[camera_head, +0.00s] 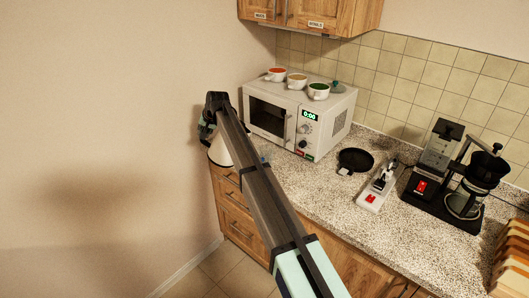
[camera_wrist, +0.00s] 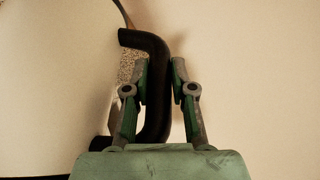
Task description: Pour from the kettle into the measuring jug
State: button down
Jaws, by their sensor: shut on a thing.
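My gripper (camera_head: 208,122) is at the far left end of the counter in the head view, largely behind my arm. In the wrist view my gripper (camera_wrist: 160,72) is shut on the kettle's black bent handle (camera_wrist: 157,105), with one finger on each side. A pale kettle body (camera_head: 219,153) shows partly below the gripper in the head view, beside the counter's left end. Its spout and any stream are not visible.
A white microwave (camera_head: 268,116) with several bowls on top stands at the back left of the speckled counter (camera_head: 325,190). A black pan (camera_head: 355,160), a power strip (camera_head: 376,193) and a coffee maker (camera_head: 458,185) stand to the right. A wall cabinet (camera_head: 345,15) hangs above.

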jog(key=shift+d+r+y+b, duration=0.4)
jog(key=shift+d+r+y, duration=0.45)
jog(key=shift+d, duration=0.1)
jog(key=shift+w+d+r+m+y+b, duration=0.1)
jog(key=shift+d+r+m+y+b, duration=0.1)
jog(key=shift+d+r+y+b, duration=0.35)
jog(key=shift+w+d+r+m+y+b, duration=0.1)
jog(key=shift+d+r+m+y+b, duration=0.15)
jog(key=shift+d+y+b, duration=0.4)
jog(key=shift+d+r+m+y+b, duration=0.25)
jog(key=shift+d+r+y+b, duration=0.05)
jog(key=shift+d+y+b, duration=0.6)
jog(key=shift+d+r+m+y+b, duration=0.2)
jog(key=shift+d+r+y+b, duration=0.1)
jog(key=shift+d+y+b, duration=0.5)
jog(key=shift+w+d+r+t+y+b, duration=0.15)
jog(key=shift+d+r+t+y+b, duration=0.25)
jog(key=shift+d+r+y, duration=0.55)
jog(key=shift+d+r+m+y+b, duration=0.2)
jog(key=shift+d+r+b, duration=0.2)
jog(key=shift+d+b, duration=0.3)
jog(key=shift+d+r+m+y+b, duration=0.2)
jog(key=shift+d+r+b, duration=0.25)
jog(key=shift+d, duration=0.3)
jog(key=shift+w+d+r+b, duration=0.1)
jog(key=shift+d+r+b, duration=0.1)
jog(key=shift+d+b, duration=0.35)
